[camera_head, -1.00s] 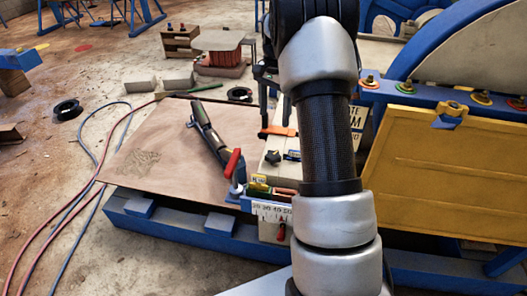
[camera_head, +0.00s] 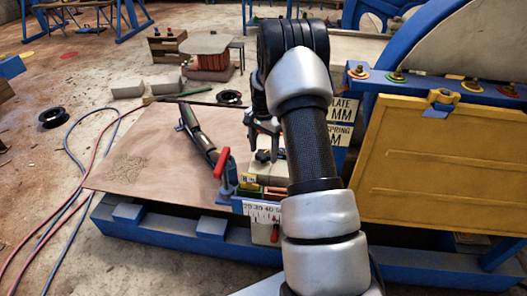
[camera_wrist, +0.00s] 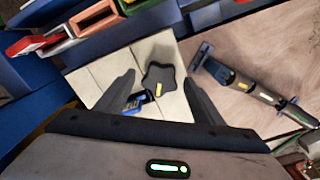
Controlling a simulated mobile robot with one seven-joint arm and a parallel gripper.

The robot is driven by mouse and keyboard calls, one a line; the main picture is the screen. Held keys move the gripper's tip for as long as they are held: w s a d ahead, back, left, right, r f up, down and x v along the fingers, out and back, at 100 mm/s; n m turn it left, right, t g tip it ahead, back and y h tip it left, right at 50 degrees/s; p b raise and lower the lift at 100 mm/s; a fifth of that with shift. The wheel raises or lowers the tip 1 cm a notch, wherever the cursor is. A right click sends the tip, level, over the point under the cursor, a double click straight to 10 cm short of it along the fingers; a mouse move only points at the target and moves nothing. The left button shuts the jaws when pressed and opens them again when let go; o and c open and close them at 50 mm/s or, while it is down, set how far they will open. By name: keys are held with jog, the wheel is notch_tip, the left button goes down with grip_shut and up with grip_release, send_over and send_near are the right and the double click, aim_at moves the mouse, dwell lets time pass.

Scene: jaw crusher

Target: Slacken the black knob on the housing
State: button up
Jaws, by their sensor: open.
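The black knob (camera_wrist: 158,78) is star-shaped with a small yellow mark, and sits on the pale housing (camera_wrist: 103,80) in the wrist view. In the head view the knob (camera_head: 263,156) shows small and dark on the pale housing top, below my gripper (camera_head: 264,127). My gripper (camera_wrist: 159,80) is open, with one finger to each side of the knob in the wrist view. The fingers look apart from the knob; the remaining height above it is hard to tell. A small blue part (camera_wrist: 134,102) lies by the left finger.
A red-handled lever (camera_head: 222,164) stands just left of the housing. A dark tool (camera_head: 198,135) lies on the brown board (camera_head: 130,165). A numbered scale plate (camera_head: 262,212) is at the front. A yellow panel (camera_head: 430,165) stands at the right.

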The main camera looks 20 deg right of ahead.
jog(key=c, duration=1)
jog(key=shift+c, duration=0.2)
jog(key=n+p, duration=0.1)
jog(key=n, duration=0.7)
jog(key=shift+p, duration=0.4)
jog(key=n, duration=0.5)
jog(key=shift+p, duration=0.35)
jog(key=shift+n, duration=1.8)
